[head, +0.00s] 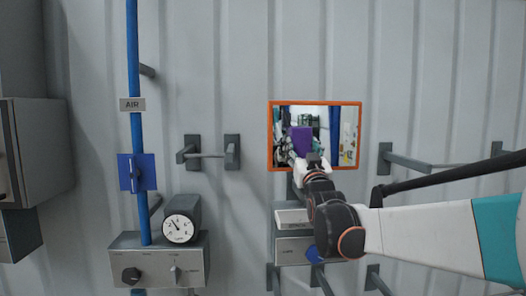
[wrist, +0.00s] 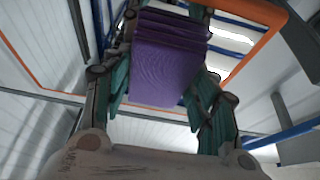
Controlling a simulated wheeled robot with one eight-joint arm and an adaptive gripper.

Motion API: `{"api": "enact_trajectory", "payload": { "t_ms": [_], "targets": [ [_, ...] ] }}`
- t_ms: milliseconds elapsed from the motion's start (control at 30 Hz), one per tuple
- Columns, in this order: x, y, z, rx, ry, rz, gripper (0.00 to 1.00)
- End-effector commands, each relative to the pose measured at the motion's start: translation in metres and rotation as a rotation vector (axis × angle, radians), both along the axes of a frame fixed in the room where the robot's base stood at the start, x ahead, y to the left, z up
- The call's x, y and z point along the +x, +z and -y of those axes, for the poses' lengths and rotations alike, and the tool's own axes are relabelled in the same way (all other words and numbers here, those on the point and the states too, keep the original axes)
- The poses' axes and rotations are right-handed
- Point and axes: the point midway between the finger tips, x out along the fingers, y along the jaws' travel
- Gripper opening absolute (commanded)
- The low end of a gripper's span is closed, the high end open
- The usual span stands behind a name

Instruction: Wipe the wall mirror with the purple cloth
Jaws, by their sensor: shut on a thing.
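The wall mirror (head: 347,135) has an orange frame and hangs at the middle right of the head view. Its orange frame also shows in the wrist view (wrist: 257,53). The purple cloth (head: 301,139) is upright in front of the left half of the mirror. In the wrist view, the folded cloth (wrist: 168,70) sits between the two fingers. My gripper (head: 308,160) is shut on the cloth, near the mirror's lower edge. I cannot tell whether the cloth touches the glass. The cloth and gripper hide part of the glass.
A blue air pipe (head: 134,70) with a valve (head: 137,172) runs down the wall at left. A gauge (head: 179,229) stands on a grey control box (head: 160,262). A grey wall handle (head: 207,154) is left of the mirror. Grey boxes (head: 292,247) are below it.

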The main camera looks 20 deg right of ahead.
Motion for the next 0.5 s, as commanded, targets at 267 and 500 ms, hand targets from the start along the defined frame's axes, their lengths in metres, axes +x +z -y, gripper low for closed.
{"api": "enact_trajectory", "payload": {
  "t_ms": [267,500],
  "targets": [
    [-0.002,0.005,0.01,-0.001,-0.003,0.0,0.35],
    [-0.008,0.005,0.028,-0.001,-0.004,0.0,0.35]
  ]
}}
